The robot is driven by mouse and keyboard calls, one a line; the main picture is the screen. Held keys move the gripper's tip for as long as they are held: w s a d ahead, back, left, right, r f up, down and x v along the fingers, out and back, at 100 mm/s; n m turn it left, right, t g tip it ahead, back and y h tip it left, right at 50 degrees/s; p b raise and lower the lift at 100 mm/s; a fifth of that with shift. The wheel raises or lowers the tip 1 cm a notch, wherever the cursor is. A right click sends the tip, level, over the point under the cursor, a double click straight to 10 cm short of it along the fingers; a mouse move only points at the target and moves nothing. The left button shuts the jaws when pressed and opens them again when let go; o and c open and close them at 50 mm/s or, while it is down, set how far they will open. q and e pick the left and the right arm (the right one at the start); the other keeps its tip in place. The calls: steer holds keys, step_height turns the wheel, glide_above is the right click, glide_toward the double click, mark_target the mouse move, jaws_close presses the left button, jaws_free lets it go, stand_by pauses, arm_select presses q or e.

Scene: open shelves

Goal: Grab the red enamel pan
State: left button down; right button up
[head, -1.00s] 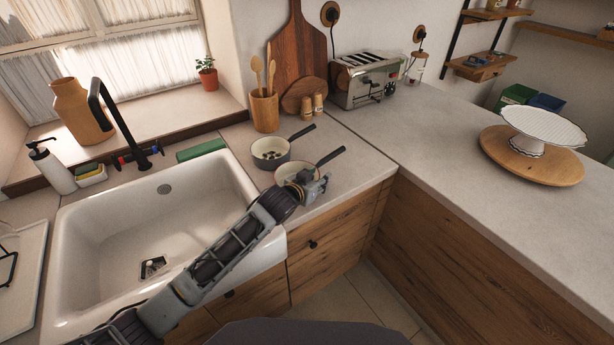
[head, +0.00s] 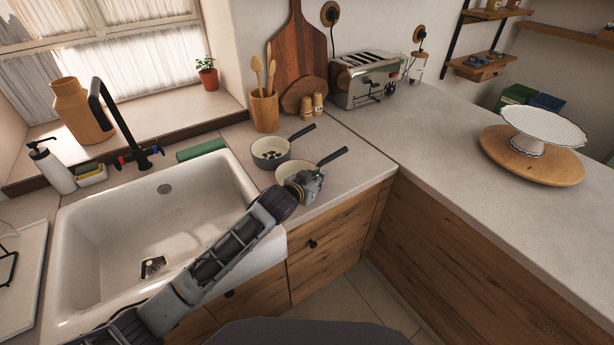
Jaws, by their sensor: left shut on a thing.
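Two small pans with dark handles stand on the counter right of the sink. The nearer pan (head: 286,169) has a pale inside; its outer wall is mostly hidden behind my gripper, so I cannot make out its red colour clearly. My left gripper (head: 314,176) is shut on the near side of this pan, below its handle. The pan appears to rest on the counter. My right gripper is out of view.
The white sink (head: 215,180) lies under my left arm. A wooden utensil pot (head: 264,112), small shakers (head: 318,104) and a toaster (head: 362,88) stand behind the pans. A cake stand (head: 535,138) is on the right counter, with clear counter (head: 430,125) between.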

arm_select(q)
steer(key=shift+r, duration=0.2)
step_height(320, 180, up, 10)
stand_by(0.8)
